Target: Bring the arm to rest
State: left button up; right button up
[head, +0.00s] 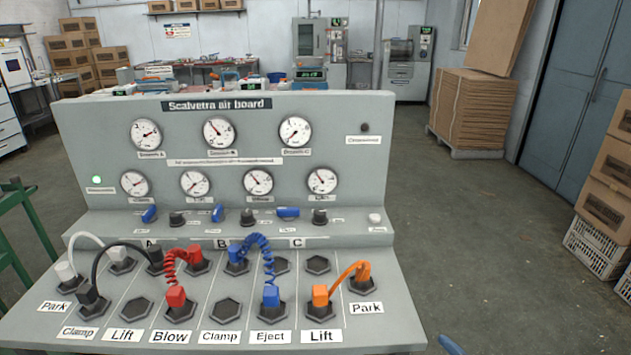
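Neither of my grippers shows in the head view. The Scalvetra air board (222,105) stands in front of me with a sloping socket deck. Its white hose (88,236) runs to the left Park spot, the black hose (120,246) to the left Clamp, and the red coiled hose (171,268) to Blow. The blue coiled hose (265,250) runs to Eject, and the orange hose (343,272) links the right Lift and the right Park.
A green frame (35,225) stands at the left. Stacked cartons (607,190) on crates (597,248) stand at the right, near a grey door (575,110). A small blue piece (449,345) shows at the bottom edge; I cannot tell what it is.

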pick_arm(q)
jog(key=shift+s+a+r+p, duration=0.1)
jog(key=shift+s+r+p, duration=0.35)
jog(key=shift+p, duration=0.35)
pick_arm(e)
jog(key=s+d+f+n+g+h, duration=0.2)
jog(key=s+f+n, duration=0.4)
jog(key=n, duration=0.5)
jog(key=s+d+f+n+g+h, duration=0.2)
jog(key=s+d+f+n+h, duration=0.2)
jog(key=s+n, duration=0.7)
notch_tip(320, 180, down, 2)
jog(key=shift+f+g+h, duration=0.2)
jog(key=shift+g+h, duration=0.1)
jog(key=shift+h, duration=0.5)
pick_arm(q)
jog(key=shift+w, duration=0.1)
